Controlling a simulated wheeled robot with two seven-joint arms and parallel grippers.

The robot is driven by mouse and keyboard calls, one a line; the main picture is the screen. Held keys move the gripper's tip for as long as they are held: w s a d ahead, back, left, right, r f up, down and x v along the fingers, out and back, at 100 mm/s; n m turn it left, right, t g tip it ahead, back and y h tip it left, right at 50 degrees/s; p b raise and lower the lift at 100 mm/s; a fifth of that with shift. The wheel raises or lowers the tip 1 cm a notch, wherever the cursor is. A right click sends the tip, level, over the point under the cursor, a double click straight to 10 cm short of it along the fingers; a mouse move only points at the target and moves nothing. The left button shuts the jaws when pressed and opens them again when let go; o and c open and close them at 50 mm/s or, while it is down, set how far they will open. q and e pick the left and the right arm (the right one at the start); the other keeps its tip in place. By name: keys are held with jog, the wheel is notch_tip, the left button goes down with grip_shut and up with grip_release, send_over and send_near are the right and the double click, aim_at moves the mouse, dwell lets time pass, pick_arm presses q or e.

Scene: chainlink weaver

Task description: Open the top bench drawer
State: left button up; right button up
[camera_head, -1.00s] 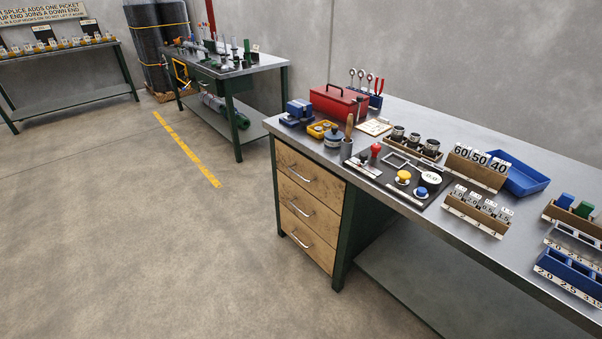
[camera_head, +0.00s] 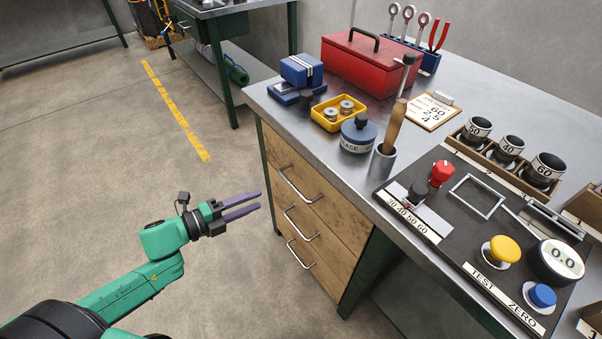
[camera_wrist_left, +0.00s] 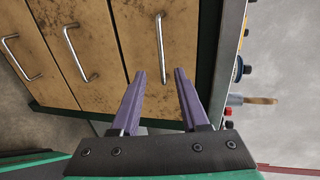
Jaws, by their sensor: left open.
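The bench (camera_head: 262,92) has a stack of wooden drawers on its left end. The top drawer (camera_head: 335,203) is flush with the drawers below, and its curved metal handle (camera_head: 298,188) is clear to see. In the left wrist view the picture is turned sideways, and the top drawer's handle (camera_wrist_left: 160,48) lies beyond the fingertips. My left gripper (camera_head: 261,200) is open and empty, left of the drawer fronts and apart from them. Its two purple fingers also show in the left wrist view (camera_wrist_left: 158,73), roughly in line with that handle. My right gripper is not in view.
The middle drawer handle (camera_head: 299,225) and bottom drawer handle (camera_head: 300,254) stick out below. A red toolbox (camera_head: 371,62), a yellow tray (camera_head: 338,113) and a test panel (camera_head: 455,225) stand on the bench top. The floor left of the drawers is clear.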

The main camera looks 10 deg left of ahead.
aim_at(292, 184)
pick_arm(q)
jog(key=b+x, duration=0.1)
jog(key=x, duration=1.1)
jog(key=shift+d+r, duration=0.1)
jog(key=shift+d, duration=0.05)
jog(key=shift+w+d, duration=0.15)
jog(key=shift+w, duration=0.05)
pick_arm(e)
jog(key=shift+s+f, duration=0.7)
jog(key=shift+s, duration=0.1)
pick_arm(q)
jog(key=shift+c, duration=1)
grip_shut()
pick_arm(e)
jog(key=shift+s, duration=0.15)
